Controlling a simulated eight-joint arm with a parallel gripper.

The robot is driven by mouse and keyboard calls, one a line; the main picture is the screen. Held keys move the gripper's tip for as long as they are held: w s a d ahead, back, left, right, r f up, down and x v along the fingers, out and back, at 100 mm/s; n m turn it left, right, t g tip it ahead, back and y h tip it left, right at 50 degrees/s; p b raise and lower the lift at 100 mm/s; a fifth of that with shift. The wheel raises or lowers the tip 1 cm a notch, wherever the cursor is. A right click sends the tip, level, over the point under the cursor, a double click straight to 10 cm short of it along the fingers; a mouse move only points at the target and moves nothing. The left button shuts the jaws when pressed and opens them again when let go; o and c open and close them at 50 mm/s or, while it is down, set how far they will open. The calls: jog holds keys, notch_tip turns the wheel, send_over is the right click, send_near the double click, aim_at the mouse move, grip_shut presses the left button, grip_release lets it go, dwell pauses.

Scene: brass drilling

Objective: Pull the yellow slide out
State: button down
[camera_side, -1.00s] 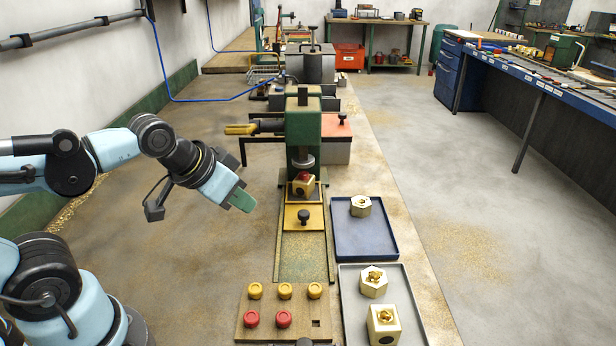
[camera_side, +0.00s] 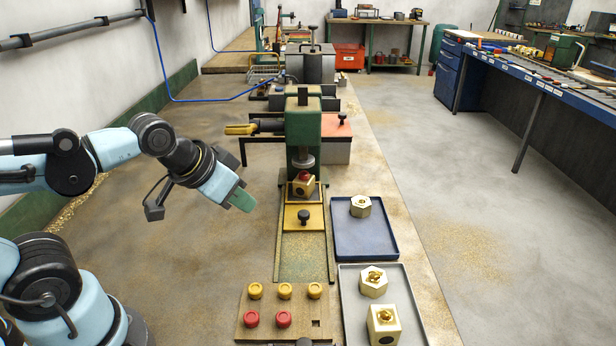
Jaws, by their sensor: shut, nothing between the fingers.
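The yellow slide (camera_side: 291,222) lies in the green track (camera_side: 302,258) at the foot of the green press (camera_side: 303,135). A black knob (camera_side: 304,215) stands on the slide's front part. A brass block (camera_side: 299,188) with a red piece (camera_side: 304,176) on top sits at the slide's far end, below the press's round head. My gripper (camera_side: 243,200), with green fingertips, is shut and empty. It hangs to the left of the track, apart from the slide and its knob.
A blue tray (camera_side: 380,249) with a brass hex piece (camera_side: 360,206) is right of the track. A grey tray (camera_side: 408,325) holds two brass parts. A wooden board (camera_side: 268,333) with yellow and red buttons is in front. A yellow-handled lever (camera_side: 240,129) sticks out left of the press.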

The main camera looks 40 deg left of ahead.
dwell(0.4)
jog(key=c, duration=1.5)
grip_release()
jog(key=shift+r, duration=0.2)
jog(key=o, duration=0.6)
notch_tip(320, 180, up, 6)
jog(key=shift+f, duration=0.1)
jog(key=shift+o, duration=0.2)
notch_tip(320, 180, up, 11)
jog(key=n+g+y, duration=0.2)
jog(key=n+g, duration=0.1)
jog(key=n, duration=0.2)
send_over(303, 213)
jog(key=s+d, duration=0.2)
jog(key=s, duration=0.3)
notch_tip(303, 213, down, 18)
jog(key=r, duration=0.1)
jog(key=x, duration=1.2)
jog(key=shift+d+f, duration=0.15)
jog(key=shift+d, duration=0.05)
